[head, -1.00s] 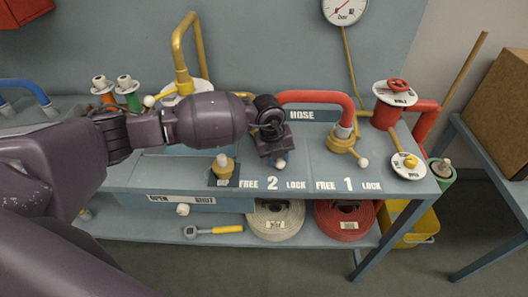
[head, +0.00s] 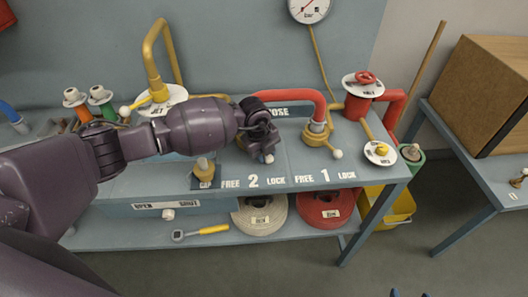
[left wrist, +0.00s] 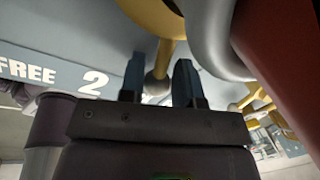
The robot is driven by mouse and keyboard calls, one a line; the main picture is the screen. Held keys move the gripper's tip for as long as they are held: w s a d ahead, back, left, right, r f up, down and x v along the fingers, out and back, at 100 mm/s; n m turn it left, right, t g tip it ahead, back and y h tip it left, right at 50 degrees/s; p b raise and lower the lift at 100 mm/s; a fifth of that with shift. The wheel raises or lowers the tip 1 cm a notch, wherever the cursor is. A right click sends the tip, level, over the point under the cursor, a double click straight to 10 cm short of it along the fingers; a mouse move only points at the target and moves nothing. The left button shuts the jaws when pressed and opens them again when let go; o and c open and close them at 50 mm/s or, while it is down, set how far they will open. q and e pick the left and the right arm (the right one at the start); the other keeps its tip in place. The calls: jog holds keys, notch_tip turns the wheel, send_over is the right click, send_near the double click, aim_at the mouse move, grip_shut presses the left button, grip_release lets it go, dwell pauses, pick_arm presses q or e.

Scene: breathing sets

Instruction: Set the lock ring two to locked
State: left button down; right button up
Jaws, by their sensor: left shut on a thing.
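Lock ring two is mostly hidden behind my left gripper (head: 262,146) in the head view. Its pale ball end (head: 268,158) shows just below the gripper, between the "2" and its LOCK label. In the left wrist view, the yellow lever (left wrist: 163,57) of ring two comes down between my two blue fingers, with its ball (left wrist: 157,84) between them. My left gripper is shut on this lever. Two blue fingertips of my right gripper (head: 411,294) show apart at the bottom edge of the head view, with nothing visible between them.
Lock ring one (head: 316,134), with a red hose (head: 290,96), stands to the right. A capped post (head: 204,170) stands left of the "2" labels. Coiled hoses, white (head: 245,219) and red (head: 345,209), lie on the lower shelf. A yellow bucket (head: 400,207) stands at the right.

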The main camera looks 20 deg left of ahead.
pick_arm(q)
jog(key=c, duration=1.2)
grip_release()
jog(key=shift+c, duration=0.2)
jog(key=o, duration=0.4)
pick_arm(e)
jog(key=shift+s+d+f, duration=0.1)
jog(key=shift+s+f, duration=0.15)
jog(key=shift+s, duration=0.2)
pick_arm(q)
jog(key=shift+r, duration=0.6)
jog(key=r, duration=0.3)
jog(key=s+a+r, duration=0.1)
jog(key=r, duration=0.5)
jog(key=shift+s+a+r, duration=0.15)
jog(key=shift+s+r, duration=0.1)
jog(key=shift+s, duration=0.05)
pick_arm(e)
jog(key=shift+r, duration=0.3)
jog(key=shift+w, duration=0.15)
